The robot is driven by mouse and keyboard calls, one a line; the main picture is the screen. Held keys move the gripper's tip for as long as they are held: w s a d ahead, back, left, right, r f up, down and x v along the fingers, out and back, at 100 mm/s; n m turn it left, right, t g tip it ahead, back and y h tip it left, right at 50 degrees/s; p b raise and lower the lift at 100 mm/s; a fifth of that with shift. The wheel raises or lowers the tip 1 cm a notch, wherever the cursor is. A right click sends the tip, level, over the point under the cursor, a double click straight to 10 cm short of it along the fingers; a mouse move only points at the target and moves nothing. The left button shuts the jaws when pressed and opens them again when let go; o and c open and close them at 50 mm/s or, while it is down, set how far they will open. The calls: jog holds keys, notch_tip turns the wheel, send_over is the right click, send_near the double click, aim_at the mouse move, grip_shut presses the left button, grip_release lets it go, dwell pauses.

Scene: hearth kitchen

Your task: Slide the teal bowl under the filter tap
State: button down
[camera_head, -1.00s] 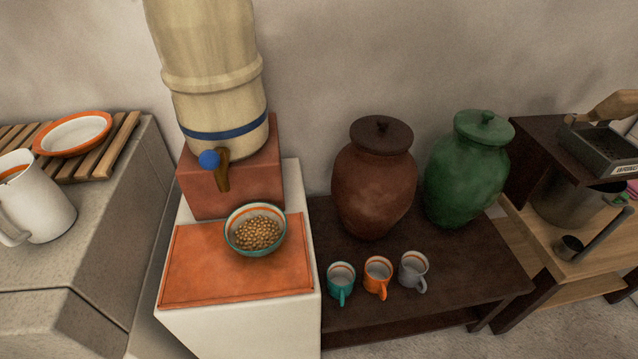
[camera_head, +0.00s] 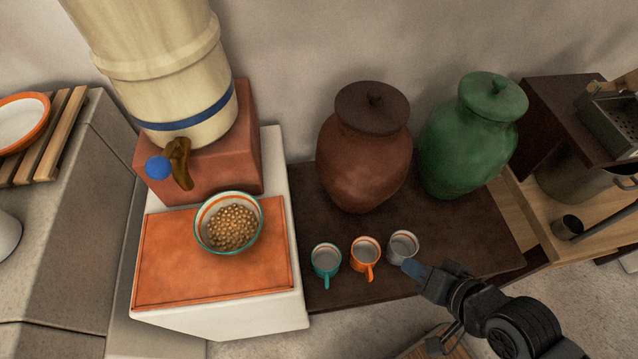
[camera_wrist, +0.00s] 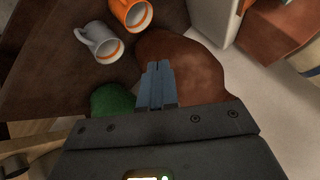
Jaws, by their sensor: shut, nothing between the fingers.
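The teal bowl (camera_head: 229,223), with a white inside, an orange band and a heap of round tan grains, sits upright on the orange mat (camera_head: 160,270). The filter tap (camera_head: 177,164), brown with a blue knob, sticks out from the cream filter vessel (camera_head: 160,60), behind and to the left of the bowl. My gripper (camera_head: 413,268) is shut and empty beside the grey mug, well to the right of the bowl. In the wrist view my shut fingers (camera_wrist: 157,84) show in front of the brown jar. The bowl is not seen in that view.
A teal mug (camera_head: 326,260), an orange mug (camera_head: 365,252) and a grey mug (camera_head: 403,246) stand on the dark low table (camera_head: 300,185). A brown jar (camera_head: 362,155) and a green jar (camera_head: 470,140) stand behind them. The mat is bare left of the bowl.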

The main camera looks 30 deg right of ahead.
jog(key=w+f+m+g+y+p, duration=0.2)
jog(key=w+m, duration=0.2)
jog(key=w, duration=0.4)
jog(key=w+a+r+m+g+y+p, duration=0.2)
jog(key=w+a+r+m+g+y, duration=0.1)
jog(key=w+r, duration=0.3)
jog(key=w+a+r+m+g+y+p, duration=0.1)
jog(key=w+a+r+m+g+y, duration=0.25)
jog(key=w, duration=0.55)
jog(key=shift+t, duration=0.55)
jog(key=x, duration=0.3)
jog(key=a+r+x, duration=0.1)
jog(key=x, duration=0.6)
jog(key=shift+a+r, duration=0.1)
jog(key=shift+a, duration=0.6)
jog(key=shift+w+a, duration=0.1)
jog(key=shift+a, duration=0.45)
